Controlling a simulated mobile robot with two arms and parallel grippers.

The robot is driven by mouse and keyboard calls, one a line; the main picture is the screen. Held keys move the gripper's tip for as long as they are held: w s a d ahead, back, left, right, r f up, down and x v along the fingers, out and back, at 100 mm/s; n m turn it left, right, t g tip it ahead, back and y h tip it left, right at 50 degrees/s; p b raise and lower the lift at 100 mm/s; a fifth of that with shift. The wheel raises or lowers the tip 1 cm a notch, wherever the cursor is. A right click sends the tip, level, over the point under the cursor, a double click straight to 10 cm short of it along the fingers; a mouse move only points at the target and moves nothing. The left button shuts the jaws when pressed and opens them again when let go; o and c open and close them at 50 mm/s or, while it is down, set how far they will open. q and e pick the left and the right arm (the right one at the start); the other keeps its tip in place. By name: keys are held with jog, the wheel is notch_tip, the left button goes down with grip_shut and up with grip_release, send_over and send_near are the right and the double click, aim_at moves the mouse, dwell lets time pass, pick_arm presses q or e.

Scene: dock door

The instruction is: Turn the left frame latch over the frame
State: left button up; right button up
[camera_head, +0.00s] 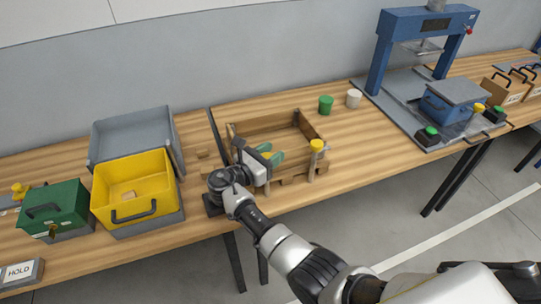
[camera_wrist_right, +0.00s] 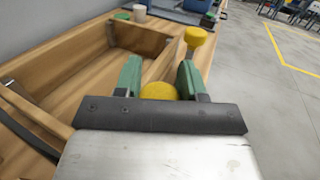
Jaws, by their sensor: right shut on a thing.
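The wooden frame (camera_head: 262,124) stands on the bench as an open box; its wall also shows in the wrist view (camera_wrist_right: 50,52). The left frame latch's yellow knob (camera_wrist_right: 158,91) sits between the green fingertips of my right gripper (camera_wrist_right: 157,80), which is shut on it. In the head view my right gripper (camera_head: 268,158) is at the frame's front left corner, largely hiding that latch. The right frame latch (camera_head: 316,147) has a yellow knob on a post at the front right corner. How far the left latch is turned is hidden. My left gripper is not in view.
A yellow bin (camera_head: 133,187), a grey bin (camera_head: 120,137) and a green box (camera_head: 55,208) stand left. A blue press (camera_head: 425,20) stands at right.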

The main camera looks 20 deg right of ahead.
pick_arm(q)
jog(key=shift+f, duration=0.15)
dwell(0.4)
pick_arm(e)
jog(key=o, duration=0.9)
jog(key=shift+c, duration=0.2)
